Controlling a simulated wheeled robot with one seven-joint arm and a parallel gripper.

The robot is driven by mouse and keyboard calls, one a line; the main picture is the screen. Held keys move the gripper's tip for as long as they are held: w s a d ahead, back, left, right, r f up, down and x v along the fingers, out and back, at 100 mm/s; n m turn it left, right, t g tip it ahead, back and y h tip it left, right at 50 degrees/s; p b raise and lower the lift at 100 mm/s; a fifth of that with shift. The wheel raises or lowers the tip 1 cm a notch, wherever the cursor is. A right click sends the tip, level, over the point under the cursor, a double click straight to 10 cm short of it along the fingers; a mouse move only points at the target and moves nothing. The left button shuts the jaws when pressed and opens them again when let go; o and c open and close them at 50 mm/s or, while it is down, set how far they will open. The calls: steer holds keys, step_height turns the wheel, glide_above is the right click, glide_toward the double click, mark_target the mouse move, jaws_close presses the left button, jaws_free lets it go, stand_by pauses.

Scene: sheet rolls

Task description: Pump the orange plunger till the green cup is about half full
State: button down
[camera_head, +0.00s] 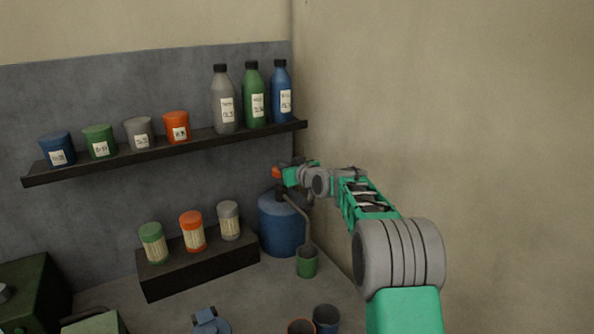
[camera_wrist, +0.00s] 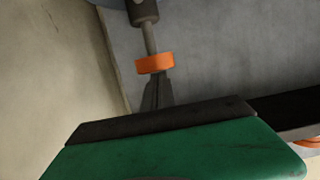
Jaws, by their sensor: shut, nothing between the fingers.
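The orange plunger (camera_head: 276,172) tops the pump of a blue jug (camera_head: 281,224) in the corner. In the wrist view the plunger (camera_wrist: 154,64) sits on a grey rod with a clear length of rod between it and the dark collar. My gripper (camera_wrist: 157,92) is shut and empty, its fingertips right at the plunger's cap; I cannot tell if they touch. In the head view my gripper (camera_head: 291,176) partly hides the plunger. The green cup (camera_head: 307,264) stands upright under the end of the jug's grey spout (camera_head: 303,222). Its fill level is not visible.
A shelf (camera_head: 165,149) with several cups and bottles hangs behind, left of my gripper. A bare wall lies close on the right. An orange cup and a dark blue cup (camera_head: 326,318) stand in front.

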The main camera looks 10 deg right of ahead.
steer(key=b+v, duration=0.2)
steer(key=v, duration=0.7)
steer(key=shift+s, duration=0.2)
steer(key=shift+d, duration=0.15)
steer(key=s+a+f+m+g+h, duration=0.1)
steer(key=s+f+g, duration=0.2)
steer(key=s, duration=1)
steer(key=s+a+f+m+g+h, duration=0.1)
steer(key=s+f+g, duration=0.3)
steer(key=s+f, duration=0.5)
steer(key=s+a+f+m+g+h, duration=0.1)
steer(key=s+f+g, duration=0.3)
steer(key=s, duration=1.4)
step_height(320, 180, down, 2)
steer(key=shift+s+f+h, duration=0.1)
steer(key=shift+s+h, duration=0.25)
steer(key=shift+h, duration=0.45)
steer(key=shift+a, duration=0.1)
